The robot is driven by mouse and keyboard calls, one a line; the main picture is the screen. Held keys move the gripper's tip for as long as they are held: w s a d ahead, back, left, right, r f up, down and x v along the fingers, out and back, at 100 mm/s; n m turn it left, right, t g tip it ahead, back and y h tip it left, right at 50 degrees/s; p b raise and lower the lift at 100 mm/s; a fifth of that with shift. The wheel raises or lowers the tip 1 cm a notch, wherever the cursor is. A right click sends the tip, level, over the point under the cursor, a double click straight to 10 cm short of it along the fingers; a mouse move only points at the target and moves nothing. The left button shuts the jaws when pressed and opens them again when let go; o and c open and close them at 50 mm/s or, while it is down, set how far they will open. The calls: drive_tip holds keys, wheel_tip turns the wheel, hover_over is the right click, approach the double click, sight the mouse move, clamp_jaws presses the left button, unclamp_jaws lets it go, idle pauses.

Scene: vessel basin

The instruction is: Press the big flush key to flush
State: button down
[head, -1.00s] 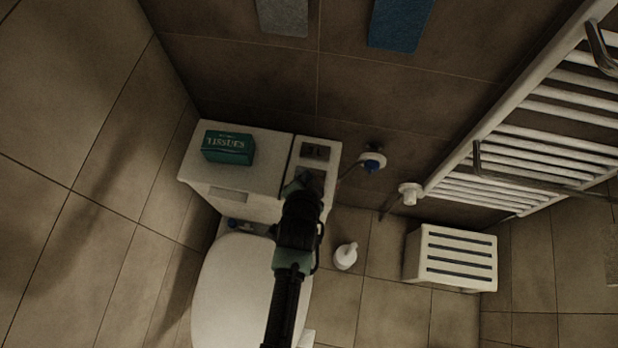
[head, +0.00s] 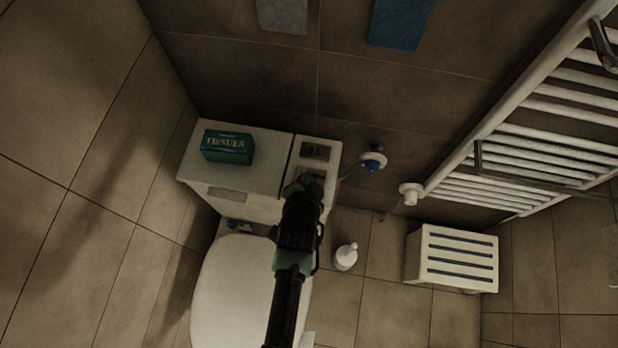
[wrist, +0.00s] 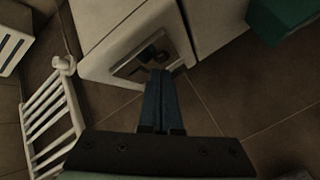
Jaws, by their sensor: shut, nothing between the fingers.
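The white cistern (head: 240,178) stands against the wall behind the toilet lid (head: 232,295). Its right-hand section has a grey recessed flush panel (head: 317,152) on top, and part of a second recess shows just below, beside my gripper. My gripper (head: 304,184) hangs over this section and hides part of it. In the wrist view the shut, empty blue fingers (wrist: 160,74) point at the near edge of a grey-framed recess (wrist: 148,56) with dark parts inside. I cannot tell which part is the big key, or whether the fingertips touch it.
A green tissue box (head: 227,147) lies on the cistern's left part. A blue-and-white valve (head: 373,163) is on the wall to the right. A white bottle (head: 345,257) and slatted white box (head: 452,258) stand on the floor, below a towel radiator (head: 530,135).

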drive_tip(key=shift+f+b, duration=0.45)
drive_tip(key=shift+f, duration=0.15)
idle(0.3)
idle(0.4)
drive_tip(key=shift+r+p, duration=0.85)
drive_tip(key=shift+r, duration=0.15)
drive_tip(key=shift+r, duration=0.1)
wheel_tip(320, 180, up, 5)
drive_tip(key=p, duration=0.4)
drive_tip(key=shift+p, duration=0.35)
